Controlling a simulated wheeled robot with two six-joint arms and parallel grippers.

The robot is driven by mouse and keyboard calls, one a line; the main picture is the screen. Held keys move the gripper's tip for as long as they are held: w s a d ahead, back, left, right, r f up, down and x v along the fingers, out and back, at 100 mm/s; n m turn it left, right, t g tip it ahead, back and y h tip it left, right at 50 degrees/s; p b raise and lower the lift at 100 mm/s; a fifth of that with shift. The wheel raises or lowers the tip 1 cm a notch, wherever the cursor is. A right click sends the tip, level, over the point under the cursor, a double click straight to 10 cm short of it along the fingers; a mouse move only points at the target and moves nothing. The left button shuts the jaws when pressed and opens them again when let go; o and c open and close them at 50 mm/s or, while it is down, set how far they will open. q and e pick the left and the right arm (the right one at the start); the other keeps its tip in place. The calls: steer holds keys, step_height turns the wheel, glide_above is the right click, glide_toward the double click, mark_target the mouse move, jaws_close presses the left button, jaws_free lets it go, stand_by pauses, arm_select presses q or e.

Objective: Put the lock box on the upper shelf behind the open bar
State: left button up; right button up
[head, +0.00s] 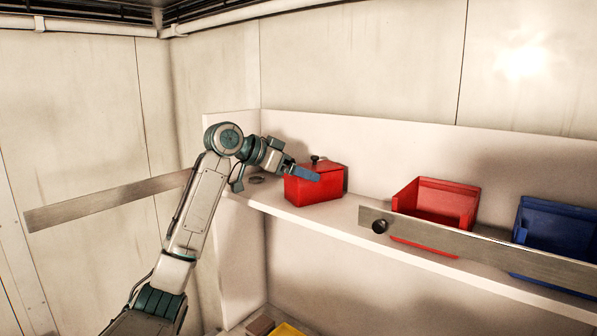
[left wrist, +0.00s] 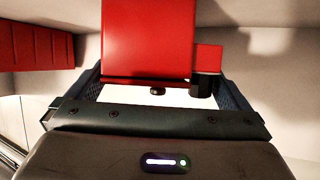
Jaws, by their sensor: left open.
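The red lock box (head: 322,187), with a dark knob on top, stands on the upper shelf (head: 352,216) near its left end. The open bar (head: 108,201) sticks out to the left of the shelf, leaving the shelf front by the box clear. My left gripper (head: 300,172) is open at the box's upper left; one blue finger shows against the box's near side. In the left wrist view the red box (left wrist: 150,40) appears between the two spread fingers; I cannot tell whether they touch it. The far finger is hidden in the head view. My right gripper is not in view.
A red bin (head: 438,199) and a blue bin (head: 555,232) stand farther right on the shelf, behind a second bar (head: 480,250) with a black knob. A small dark round item (head: 256,180) lies left of the box. A yellow item (head: 288,330) is below.

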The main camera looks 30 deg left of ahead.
arm_select(q)
steer(key=b+v, duration=0.5)
steer(key=v, duration=0.6)
steer(key=shift+s, duration=0.1)
